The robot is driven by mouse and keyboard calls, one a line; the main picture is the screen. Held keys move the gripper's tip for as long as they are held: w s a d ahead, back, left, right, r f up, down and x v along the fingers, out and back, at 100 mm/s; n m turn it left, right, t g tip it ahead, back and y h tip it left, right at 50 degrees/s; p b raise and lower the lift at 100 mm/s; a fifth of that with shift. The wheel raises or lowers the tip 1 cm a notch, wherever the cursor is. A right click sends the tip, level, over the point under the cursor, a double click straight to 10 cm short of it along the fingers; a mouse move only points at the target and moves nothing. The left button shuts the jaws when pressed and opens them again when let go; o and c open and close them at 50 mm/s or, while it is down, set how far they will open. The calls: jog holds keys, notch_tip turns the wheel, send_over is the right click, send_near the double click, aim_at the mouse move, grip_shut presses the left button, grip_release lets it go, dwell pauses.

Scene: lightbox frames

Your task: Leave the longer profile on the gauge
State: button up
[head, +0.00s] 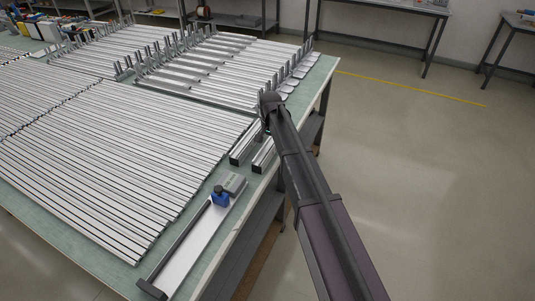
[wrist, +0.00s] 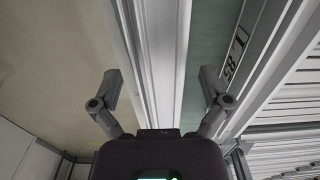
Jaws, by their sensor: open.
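Two short silver profiles lie side by side near the table's right edge, a left one (head: 242,150) and a right one (head: 265,155). My arm partly hides them in the head view, so I cannot tell which is longer. In the wrist view a silver profile (wrist: 159,40) runs lengthwise between the spread fingers of my gripper (wrist: 159,76), which is open and empty, with space on both sides. The gauge (head: 190,250), a pale plate with a dark side rail, lies at the table's front right corner with no profile on it. It carries a blue knob (head: 220,196) and a grey block.
Rows of long silver profiles (head: 100,150) cover most of the green table (head: 110,268). Racks with upright posts (head: 180,45) stand at the back. A dark marking (wrist: 234,58) shows right of the gripped-side profile. Floor to the right is clear.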

jog(key=shift+r, duration=0.15)
notch_tip(320, 180, up, 8)
jog(key=p, duration=0.8)
jog(key=shift+r+p, duration=0.15)
jog(key=shift+p, duration=0.15)
jog(key=shift+r+n+p, duration=0.25)
jog(key=shift+n, duration=0.6)
jog(key=shift+r+n+p, duration=0.2)
jog(key=shift+r+n, duration=0.05)
jog(key=shift+n, duration=0.6)
jog(key=shift+r+n+p, duration=0.45)
jog(key=shift+n, duration=1.3)
jog(key=shift+r+n+p, duration=0.5)
jog(key=shift+n, duration=1.2)
jog(key=shift+r+n+p, duration=0.45)
jog(key=shift+n, duration=1.3)
jog(key=shift+n, duration=0.3)
